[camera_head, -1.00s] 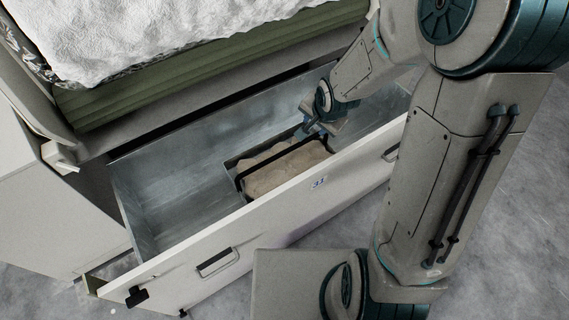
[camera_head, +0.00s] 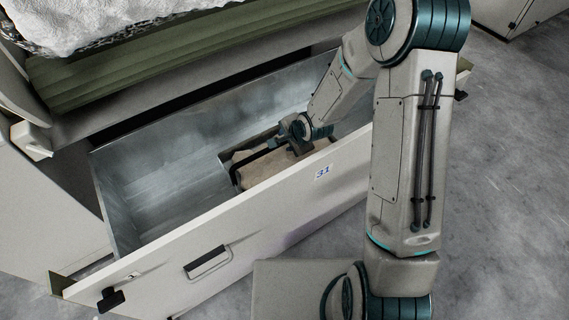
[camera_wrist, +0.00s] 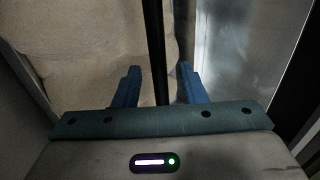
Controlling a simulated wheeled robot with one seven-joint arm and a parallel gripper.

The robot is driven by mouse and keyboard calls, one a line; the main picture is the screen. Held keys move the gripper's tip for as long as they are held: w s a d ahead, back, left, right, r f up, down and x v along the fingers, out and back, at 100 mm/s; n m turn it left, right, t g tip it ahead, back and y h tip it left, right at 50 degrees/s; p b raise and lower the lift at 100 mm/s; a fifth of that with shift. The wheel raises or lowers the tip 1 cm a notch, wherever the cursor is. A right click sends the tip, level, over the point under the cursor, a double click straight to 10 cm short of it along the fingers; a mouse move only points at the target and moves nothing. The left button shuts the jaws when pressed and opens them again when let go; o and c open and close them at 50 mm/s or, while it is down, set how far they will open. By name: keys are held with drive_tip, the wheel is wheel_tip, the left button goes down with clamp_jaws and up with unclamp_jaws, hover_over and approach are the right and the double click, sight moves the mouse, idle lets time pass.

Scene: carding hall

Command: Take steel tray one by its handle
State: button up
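The steel tray (camera_head: 226,163) sits low inside the open drawer, with a tan, lumpy load in it. Its black bar handle (camera_head: 250,158) spans above the load; in the wrist view the handle (camera_wrist: 154,40) runs upright as a dark bar between the fingers. My gripper (camera_head: 277,144) is down in the drawer over the tray, partly covering it and the handle. In the wrist view the two blue fingers of my gripper (camera_wrist: 157,78) are apart, one on each side of the handle, with visible gaps. The tray's far right part is hidden behind my gripper and the drawer front.
The pulled-out drawer (camera_head: 150,190) has metal walls and a pale front marked 31. Its left half is empty. A pull handle (camera_head: 207,262) and a black latch (camera_head: 110,299) are on the front. A green-edged bed with white fibre (camera_head: 120,20) overhangs behind. Grey floor (camera_head: 500,200) lies clear at right.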

sight(285, 142)
drive_tip(key=b+x, duration=0.1)
drive_tip(key=x, duration=0.2)
clamp_jaws()
idle(1.4)
